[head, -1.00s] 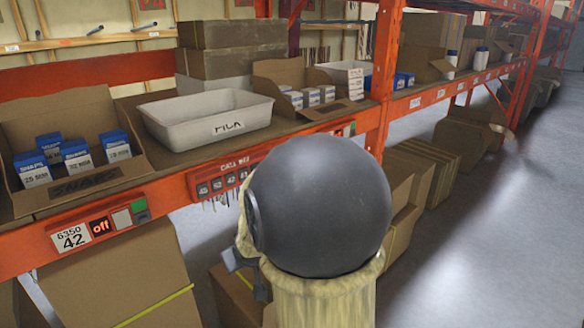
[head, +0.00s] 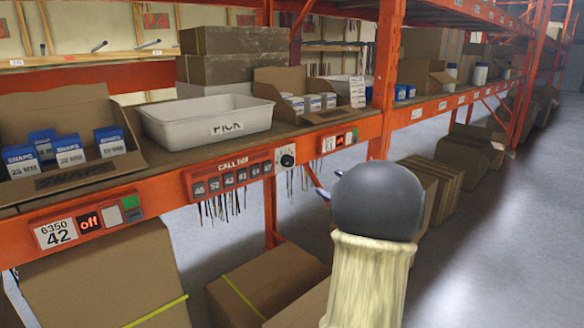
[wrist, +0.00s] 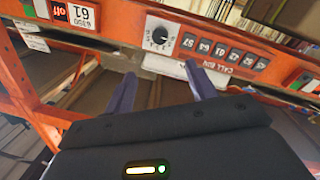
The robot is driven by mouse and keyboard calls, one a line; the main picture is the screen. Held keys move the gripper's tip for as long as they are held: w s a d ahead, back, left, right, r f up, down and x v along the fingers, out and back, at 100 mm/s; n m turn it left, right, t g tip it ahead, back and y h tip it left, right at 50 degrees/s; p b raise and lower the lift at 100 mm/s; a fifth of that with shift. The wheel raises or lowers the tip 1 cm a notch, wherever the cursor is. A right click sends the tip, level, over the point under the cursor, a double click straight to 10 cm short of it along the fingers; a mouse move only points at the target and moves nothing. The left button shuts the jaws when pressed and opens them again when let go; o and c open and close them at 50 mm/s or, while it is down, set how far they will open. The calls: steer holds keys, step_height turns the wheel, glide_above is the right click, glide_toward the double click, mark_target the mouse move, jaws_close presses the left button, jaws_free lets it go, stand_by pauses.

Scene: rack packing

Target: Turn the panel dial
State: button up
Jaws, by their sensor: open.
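The panel dial (head: 287,156) is a small dark knob on a white plate, fixed to the orange shelf beam just right of the CALL BIN panel. In the wrist view the dial (wrist: 159,36) shows upside down near the top centre, beyond my fingers. My gripper (wrist: 158,75) is open and empty, with its two purple-grey fingers spread apart and short of the dial. In the head view my gripper's fingers (head: 318,187) show only in part, below and right of the dial. My round grey arm link hides the rest of the gripper there.
The CALL BIN panel (head: 232,174) with several numbered tags sits left of the dial, with dark strands hanging below. A white PICK tray (head: 170,127) stands on the shelf above. Cardboard boxes (head: 270,275) sit below. Open grey floor lies to the right.

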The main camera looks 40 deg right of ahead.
mark_target(290, 162)
steer(key=shift+s+r, duration=0.1)
steer(key=w+p, duration=0.4)
steer(key=w, duration=1.3)
steer(key=shift+w+d, duration=0.1)
steer(key=shift+w, duration=0.2)
steer(key=c, duration=1)
